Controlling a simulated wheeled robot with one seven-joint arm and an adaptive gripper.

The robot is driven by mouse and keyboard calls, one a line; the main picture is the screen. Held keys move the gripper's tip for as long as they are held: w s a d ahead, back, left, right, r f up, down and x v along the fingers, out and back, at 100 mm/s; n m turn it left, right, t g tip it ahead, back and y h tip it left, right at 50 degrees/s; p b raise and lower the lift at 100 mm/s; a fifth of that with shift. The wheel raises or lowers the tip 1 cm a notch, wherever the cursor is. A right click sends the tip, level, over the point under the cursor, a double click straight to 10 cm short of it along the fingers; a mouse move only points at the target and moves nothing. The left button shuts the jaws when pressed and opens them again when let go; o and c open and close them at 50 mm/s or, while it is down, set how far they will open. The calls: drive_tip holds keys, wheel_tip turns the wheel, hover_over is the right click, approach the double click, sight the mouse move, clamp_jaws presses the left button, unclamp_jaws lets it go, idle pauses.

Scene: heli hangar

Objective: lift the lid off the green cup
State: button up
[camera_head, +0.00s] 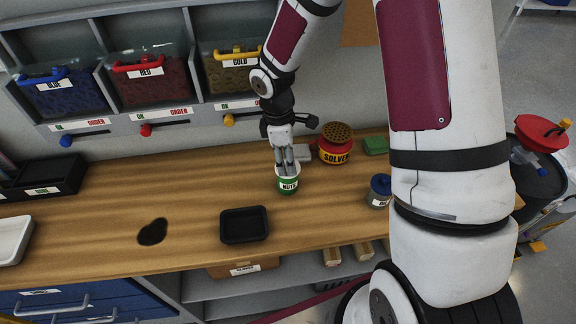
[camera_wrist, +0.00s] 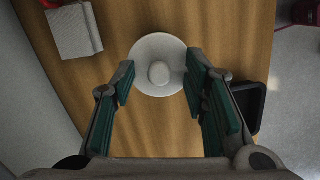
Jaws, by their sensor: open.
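The green cup (camera_head: 288,185), labelled NUTS, stands upright on the wooden workbench. Its white lid (camera_wrist: 146,53) with a round knob (camera_wrist: 159,73) is on top, seen from above in the wrist view. The lid hides the cup's body there. My gripper (camera_head: 287,161) points down right over the cup in the head view. In the wrist view my gripper (camera_wrist: 158,88) is open, with one green-padded finger on each side of the knob. The fingers look apart from the knob. The exact height of the fingertips over the lid is hard to tell.
A red SOLVENT can (camera_head: 335,150) and a white box (camera_wrist: 73,31) stand close behind the cup. A blue-lidded jar (camera_head: 379,190) is to the right. A black tray (camera_head: 244,239) lies front left, beside a dark stain (camera_head: 152,232). Labelled bins line the back.

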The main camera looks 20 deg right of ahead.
drive_tip(key=c, duration=0.9)
drive_tip(key=shift+o, duration=0.2)
drive_tip(key=shift+r, duration=0.1)
